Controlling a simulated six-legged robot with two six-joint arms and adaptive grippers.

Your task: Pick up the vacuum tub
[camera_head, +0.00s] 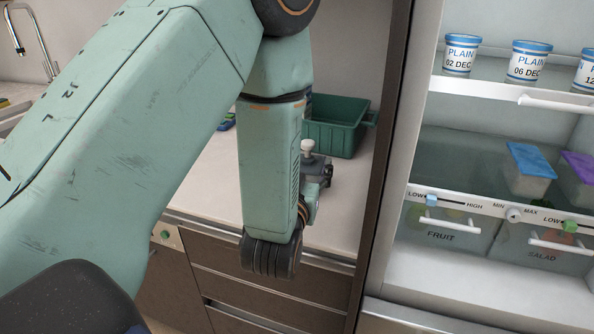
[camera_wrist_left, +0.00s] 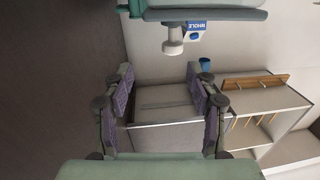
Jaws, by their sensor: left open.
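Two clear lidded tubs stand on a fridge shelf in the head view: one with a blue lid (camera_head: 531,160) and one with a purple lid (camera_head: 580,166). I cannot tell for certain which tub is the vacuum tub. My left gripper (camera_head: 320,174) is over the counter, left of the fridge and well apart from both tubs, partly hidden by my left arm. In the left wrist view the gripper (camera_wrist_left: 159,75) has its two padded fingers spread, with nothing between them. My right gripper is not in view.
A green bin (camera_head: 335,125) stands at the back of the counter (camera_head: 205,185). A panel (camera_head: 382,170) divides the counter from the fridge. The fridge holds PLAIN pots (camera_head: 461,55) above and FRUIT (camera_head: 440,232) and SALAD drawers below.

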